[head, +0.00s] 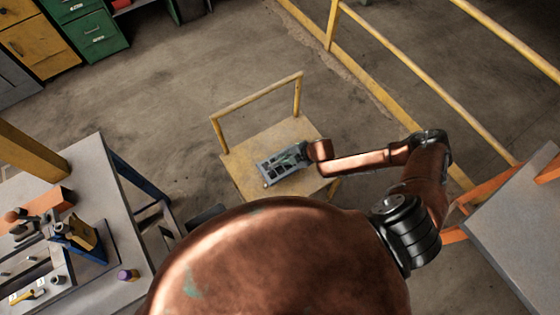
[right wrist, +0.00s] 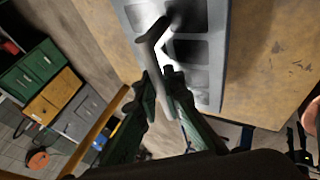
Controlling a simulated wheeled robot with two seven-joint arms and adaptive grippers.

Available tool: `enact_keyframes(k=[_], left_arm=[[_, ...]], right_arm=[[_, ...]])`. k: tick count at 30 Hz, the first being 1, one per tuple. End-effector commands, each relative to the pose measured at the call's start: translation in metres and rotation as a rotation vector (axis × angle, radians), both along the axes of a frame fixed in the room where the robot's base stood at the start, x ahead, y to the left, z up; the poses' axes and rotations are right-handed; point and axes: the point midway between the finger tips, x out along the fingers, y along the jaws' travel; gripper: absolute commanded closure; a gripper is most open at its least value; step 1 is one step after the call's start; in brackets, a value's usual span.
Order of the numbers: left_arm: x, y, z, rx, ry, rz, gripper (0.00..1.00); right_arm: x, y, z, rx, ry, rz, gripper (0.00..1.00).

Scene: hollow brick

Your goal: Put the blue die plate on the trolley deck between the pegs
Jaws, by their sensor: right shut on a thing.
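The die plate (head: 280,168) looks blue-grey, with rows of square openings. It is over the yellowish trolley deck (head: 238,164), near the middle, and lies roughly flat. My right gripper (head: 306,151) is at the plate's right end. In the right wrist view, the gripper's dark fingers (right wrist: 163,78) are closed on a pale upright bar (right wrist: 150,48) that looks part of the plate (right wrist: 216,60). I cannot tell whether the plate touches the deck. I cannot make out the pegs. My left gripper is not in view.
A yellow rail (head: 257,96) stands along the trolley's far edge. A workbench (head: 112,200) with tools and a purple-topped jar (head: 127,275) is at the left. A grey table (head: 520,230) is at the right. Yellow railings (head: 385,45) run behind. The floor beyond the trolley is open.

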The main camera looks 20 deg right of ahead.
Motion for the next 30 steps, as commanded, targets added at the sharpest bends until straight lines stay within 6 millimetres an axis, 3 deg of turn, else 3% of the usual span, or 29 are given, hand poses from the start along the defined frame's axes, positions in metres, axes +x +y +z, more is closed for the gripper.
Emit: enact_keyframes(k=[10, 21, 22, 30], left_arm=[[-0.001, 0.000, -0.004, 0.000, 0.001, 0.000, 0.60], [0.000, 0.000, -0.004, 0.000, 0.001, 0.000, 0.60], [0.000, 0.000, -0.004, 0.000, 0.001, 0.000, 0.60], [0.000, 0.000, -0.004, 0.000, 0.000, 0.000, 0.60]], right_arm=[[0.006, -0.002, -0.031, 0.004, -0.006, 0.001, 1.00], [0.007, -0.003, -0.034, 0.004, -0.006, 0.001, 1.00], [0.004, -0.004, -0.037, -0.001, -0.001, -0.001, 0.91], [0.004, -0.004, -0.037, -0.001, -0.001, -0.001, 0.74]])
